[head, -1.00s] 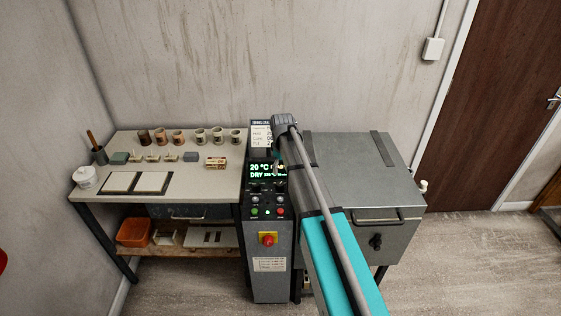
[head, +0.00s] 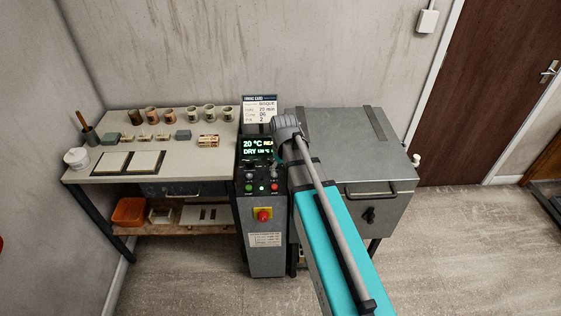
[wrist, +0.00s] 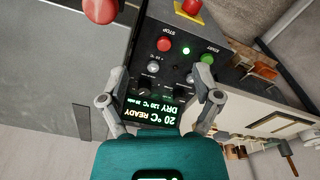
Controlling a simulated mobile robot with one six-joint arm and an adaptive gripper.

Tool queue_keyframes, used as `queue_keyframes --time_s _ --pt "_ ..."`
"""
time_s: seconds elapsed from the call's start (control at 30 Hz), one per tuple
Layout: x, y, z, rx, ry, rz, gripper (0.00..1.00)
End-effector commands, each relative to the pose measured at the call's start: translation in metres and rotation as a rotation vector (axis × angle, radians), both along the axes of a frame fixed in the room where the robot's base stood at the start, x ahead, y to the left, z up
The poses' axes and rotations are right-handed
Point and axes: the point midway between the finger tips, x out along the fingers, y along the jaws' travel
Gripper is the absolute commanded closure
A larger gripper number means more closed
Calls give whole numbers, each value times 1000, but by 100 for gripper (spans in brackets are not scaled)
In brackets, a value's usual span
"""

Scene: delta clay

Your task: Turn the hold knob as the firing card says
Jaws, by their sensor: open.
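The firing card (head: 260,110) stands upright behind the controller in the head view. Its small print seems to read bisque, 20 min and cone 06. The controller panel (wrist: 168,60) shows upside down in the wrist view. Its display (wrist: 150,122) reads 20 °C READY and DRY 120 °C 20 min. Small dark knobs (wrist: 145,92) and silver switches (wrist: 153,67) sit by the display; I cannot read which is the hold knob. My gripper (wrist: 160,74) is open and empty above the panel, its fingers either side of these controls. My arm hides part of the panel in the head view.
A red stop button (wrist: 164,45) and a green start button (wrist: 208,59) are near the fingers. A red main switch (head: 263,215) sits lower on the cabinet. The grey kiln (head: 345,139) is on the right, a table (head: 108,172) with pots on the left.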

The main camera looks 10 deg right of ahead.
Motion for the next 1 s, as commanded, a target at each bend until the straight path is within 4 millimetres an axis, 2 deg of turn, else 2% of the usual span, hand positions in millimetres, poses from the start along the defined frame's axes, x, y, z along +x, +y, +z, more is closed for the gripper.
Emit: queue_keyframes --time_s 0.03,0.5,0.73,1.0 --pt "-11 0 -2 1 -1 -16 18" --pt "-74 2 -14 7 1 -165 18" --pt "-92 2 -23 8 11 -202 18" --pt "-97 2 -25 8 14 -216 18"
